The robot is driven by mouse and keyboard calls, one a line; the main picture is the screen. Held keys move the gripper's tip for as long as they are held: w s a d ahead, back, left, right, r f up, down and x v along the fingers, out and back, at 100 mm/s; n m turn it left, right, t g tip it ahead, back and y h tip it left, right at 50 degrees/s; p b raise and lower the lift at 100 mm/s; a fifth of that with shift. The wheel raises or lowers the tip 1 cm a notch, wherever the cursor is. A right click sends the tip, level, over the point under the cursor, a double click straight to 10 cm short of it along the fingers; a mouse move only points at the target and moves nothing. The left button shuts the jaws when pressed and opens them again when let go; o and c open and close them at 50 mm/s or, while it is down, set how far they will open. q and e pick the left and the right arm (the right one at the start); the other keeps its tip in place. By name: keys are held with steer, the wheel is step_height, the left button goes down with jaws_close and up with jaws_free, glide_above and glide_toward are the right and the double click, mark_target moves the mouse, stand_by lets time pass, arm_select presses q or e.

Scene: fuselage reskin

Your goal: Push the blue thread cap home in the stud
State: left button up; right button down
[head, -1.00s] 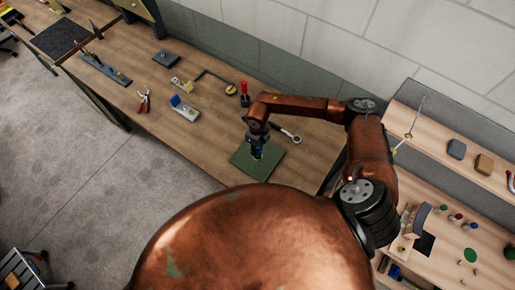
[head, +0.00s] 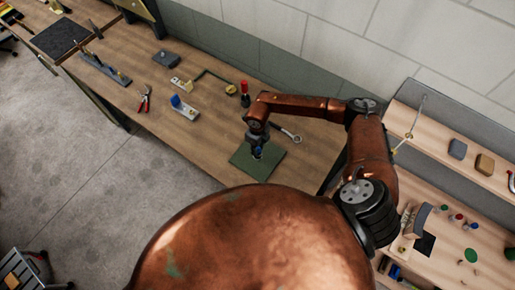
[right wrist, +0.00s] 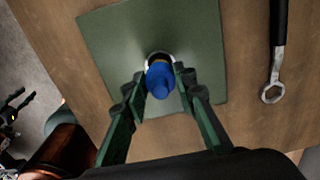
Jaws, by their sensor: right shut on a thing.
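My right gripper (head: 257,153) is low over the green mat (head: 270,166) on the long bench. In the right wrist view its fingers (right wrist: 160,92) are shut on the blue thread cap (right wrist: 161,79), one finger on each side. A pale ring with a dark middle (right wrist: 158,55) shows just behind the cap, with a bit of yellow between them. I cannot tell whether this ring is the stud, or whether the cap touches it. The cap hides most of what lies beneath. My left gripper does not show in the head view.
A wrench (head: 286,132) lies beside the mat. A pale block with a blue piece (head: 187,110), a red-handled tool (head: 244,92) and red pliers (head: 144,98) lie farther left. A dark forked shape (right wrist: 12,106) at the wrist view's left edge is unclear.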

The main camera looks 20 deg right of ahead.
steer(key=shift+f+b, duration=1.15)
steer(key=shift+f, duration=0.1)
stand_by(0.6)
steer(key=c, duration=1.5)
jaws_free()
steer(key=shift+r+p, duration=1.55)
steer(key=shift+r, duration=1)
steer(key=shift+f, duration=0.1)
